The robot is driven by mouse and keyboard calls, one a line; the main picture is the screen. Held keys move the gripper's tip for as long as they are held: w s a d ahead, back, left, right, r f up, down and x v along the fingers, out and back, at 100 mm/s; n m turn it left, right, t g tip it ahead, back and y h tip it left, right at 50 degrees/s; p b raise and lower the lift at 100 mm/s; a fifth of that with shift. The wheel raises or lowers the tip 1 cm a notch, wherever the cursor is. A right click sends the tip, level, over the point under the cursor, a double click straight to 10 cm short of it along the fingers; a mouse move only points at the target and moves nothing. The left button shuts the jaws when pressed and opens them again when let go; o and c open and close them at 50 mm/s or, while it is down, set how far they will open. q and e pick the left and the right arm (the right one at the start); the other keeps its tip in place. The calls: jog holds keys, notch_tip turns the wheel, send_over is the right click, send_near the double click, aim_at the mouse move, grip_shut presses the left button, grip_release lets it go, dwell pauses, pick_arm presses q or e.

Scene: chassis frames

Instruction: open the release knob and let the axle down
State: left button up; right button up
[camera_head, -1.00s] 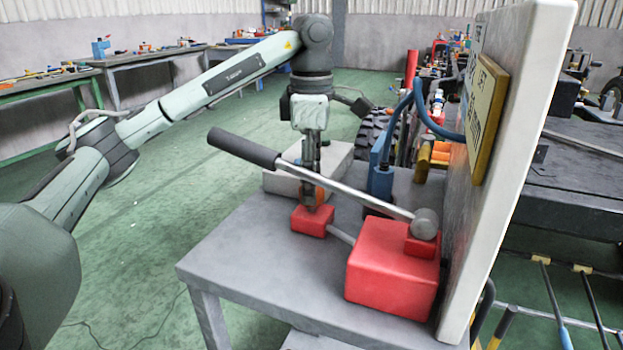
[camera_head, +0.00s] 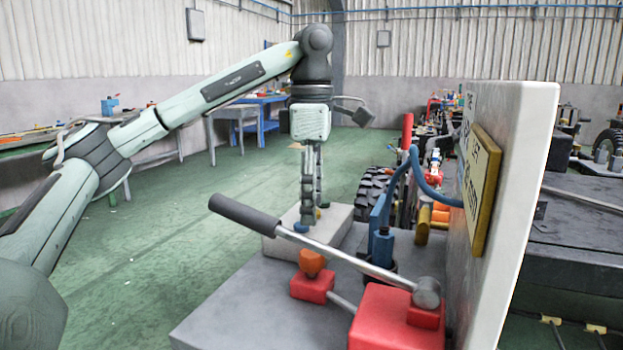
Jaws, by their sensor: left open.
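The orange release knob (camera_head: 312,262) sits on a small red block (camera_head: 312,287) on the grey bench top. A metal rod joins this block to a larger red pump body (camera_head: 397,322). My left gripper (camera_head: 310,222) points down above and behind the knob, apart from it, with its fingers open and empty. The pump lever (camera_head: 345,260) with a dark grip slants up to the left, passing in front of the space below my fingertips. I cannot make out the axle with certainty. My right gripper is out of view.
A white upright panel (camera_head: 515,200) with a yellow sign (camera_head: 478,190) stands at the right of the bench (camera_head: 235,310). Blue hoses (camera_head: 408,170) and a blue post (camera_head: 380,235) stand behind the lever. A pale block (camera_head: 285,242) lies behind the knob. A tyre (camera_head: 372,155) shows beyond.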

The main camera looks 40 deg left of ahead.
pick_arm(q)
jog(key=shift+r, duration=1.8)
